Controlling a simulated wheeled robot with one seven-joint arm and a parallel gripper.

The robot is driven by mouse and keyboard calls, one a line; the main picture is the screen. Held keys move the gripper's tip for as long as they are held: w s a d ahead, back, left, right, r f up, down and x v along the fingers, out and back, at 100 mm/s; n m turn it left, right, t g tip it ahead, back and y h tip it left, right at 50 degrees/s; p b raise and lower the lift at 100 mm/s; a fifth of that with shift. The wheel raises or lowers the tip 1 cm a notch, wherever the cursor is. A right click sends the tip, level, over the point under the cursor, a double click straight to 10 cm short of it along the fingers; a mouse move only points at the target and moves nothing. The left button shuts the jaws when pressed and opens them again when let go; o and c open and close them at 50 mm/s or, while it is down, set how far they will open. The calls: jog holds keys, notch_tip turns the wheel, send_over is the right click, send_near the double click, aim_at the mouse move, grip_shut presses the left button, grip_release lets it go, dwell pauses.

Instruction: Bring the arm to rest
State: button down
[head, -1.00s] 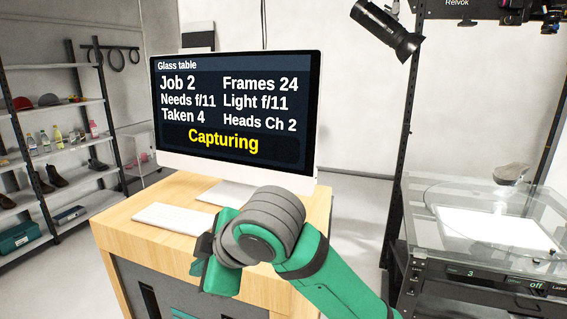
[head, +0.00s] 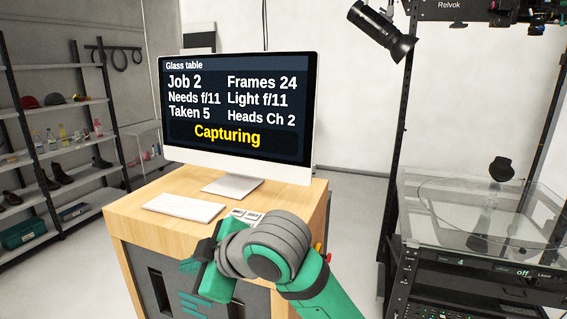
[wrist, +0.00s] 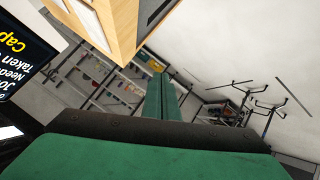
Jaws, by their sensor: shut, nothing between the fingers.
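My arm, green with a grey joint, reaches up from the bottom of the head view in front of the wooden desk. My gripper (wrist: 162,100) shows in the wrist view as two green fingers lying side by side, shut, with nothing seen between them. In the head view the hand is at the arm's left end, partly hidden by the grey joint, by the desk's front. The monitor (head: 237,105) on the desk reads "Taken 5" and "Capturing". The glass table (head: 465,215) stands at the right, with a dark upright object (head: 500,170) at its far side.
The desk (head: 150,225) carries a keyboard (head: 184,207) and a small device (head: 246,216). A shelf unit (head: 70,145) stands at the left. A lamp (head: 382,30) hangs from a dark post (head: 402,120). Floor is clear between desk and glass table.

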jog(key=w+f+m+t+y, duration=0.4)
jog(key=f+m+t, duration=0.3)
jog(key=f+m, duration=0.25)
jog(key=s+d+f+m+t+h, duration=0.1)
jog(key=s+d+f+m+h, duration=0.15)
jog(key=f, duration=0.35)
jog(key=s+d+f+m+t+h, duration=0.2)
jog(key=f+m, duration=0.2)
jog(key=f, duration=0.1)
jog(key=s+d+f+m+t+h, duration=0.1)
jog(key=s+d+f+m+h, duration=0.15)
jog(key=f, duration=0.35)
jog(key=s+d+f+m+h, duration=0.1)
jog(key=s+d+f+h, duration=0.2)
jog(key=s+f, duration=0.3)
jog(key=s+d+f+m+h, duration=0.2)
jog(key=s+d+f, duration=0.1)
jog(key=s, duration=0.5)
jog(key=s+d+n, duration=0.1)
jog(key=s+d, duration=0.1)
jog(key=s, duration=0.7)
jog(key=s+d+f+n+g+h, duration=0.1)
jog(key=s+d+n, duration=0.1)
jog(key=s, duration=0.7)
jog(key=shift+s+d+g, duration=0.3)
jog(key=shift+d, duration=0.2)
